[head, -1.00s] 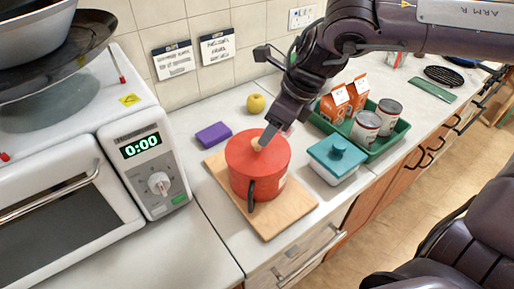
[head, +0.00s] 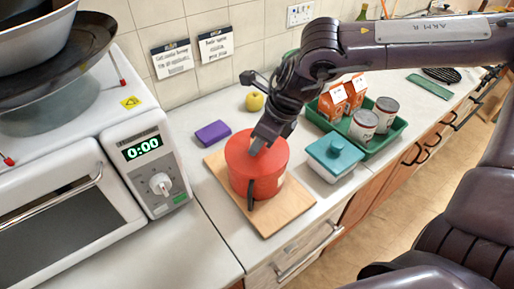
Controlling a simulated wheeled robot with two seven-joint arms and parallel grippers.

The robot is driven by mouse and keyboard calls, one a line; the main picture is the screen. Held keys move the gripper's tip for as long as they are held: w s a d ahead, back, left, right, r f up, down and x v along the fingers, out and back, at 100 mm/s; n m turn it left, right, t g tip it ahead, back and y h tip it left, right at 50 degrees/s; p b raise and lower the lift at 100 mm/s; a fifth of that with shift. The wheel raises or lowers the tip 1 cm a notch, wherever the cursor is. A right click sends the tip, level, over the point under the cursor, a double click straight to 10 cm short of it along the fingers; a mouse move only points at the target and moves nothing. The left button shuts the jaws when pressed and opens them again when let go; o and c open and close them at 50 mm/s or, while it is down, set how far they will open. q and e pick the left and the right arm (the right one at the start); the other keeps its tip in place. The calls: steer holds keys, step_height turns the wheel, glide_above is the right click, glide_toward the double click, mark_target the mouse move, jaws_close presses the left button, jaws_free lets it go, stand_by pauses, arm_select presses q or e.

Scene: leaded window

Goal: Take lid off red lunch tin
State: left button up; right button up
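The red lunch tin (head: 264,187) stands upright on a wooden board on the counter, with a dark handle (head: 251,194) at its front. Its round red lid (head: 272,160) is on top and looks level. My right gripper (head: 256,149) points down at the middle of the lid, with its fingers at the knob. The fingers and wrist hide the knob, so I cannot tell whether they are closed on it. My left gripper is not in view.
The board (head: 268,223) has bare wood in front. A teal-lidded container (head: 333,158) and a green tray (head: 377,147) with cartons and cans stand to the right. A purple block (head: 212,132) and yellow apple (head: 255,102) lie behind. A microwave (head: 145,165) stands left.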

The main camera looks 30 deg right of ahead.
steer(key=c, duration=0.6)
steer(key=shift+r, duration=0.1)
